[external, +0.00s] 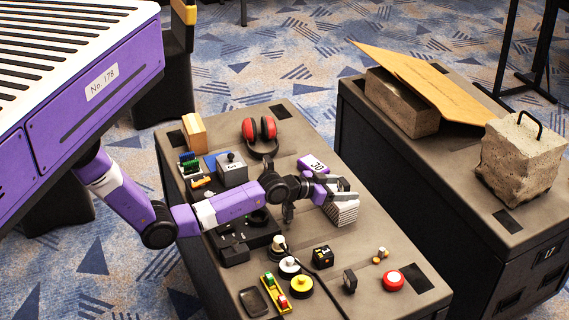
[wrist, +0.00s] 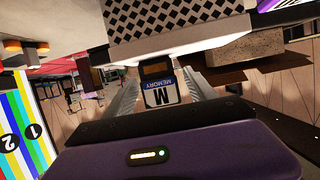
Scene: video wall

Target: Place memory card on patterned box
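The memory card (wrist: 160,88) has a white and blue label reading "MEMORY" and a large M, which appears upside down in the wrist view. It sits between the two grey fingers of my gripper (wrist: 158,80), which look closed on its sides. The patterned box (wrist: 170,20), with black diamonds on a light face, is just beyond the card at the top of the wrist view. In the external view my gripper (external: 334,188) is over the box (external: 343,212) on the near table. I cannot tell whether card and box touch. The card is hidden there.
A second table to the right carries a stone block (external: 520,155) and a leaning cardboard sheet (external: 430,80).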

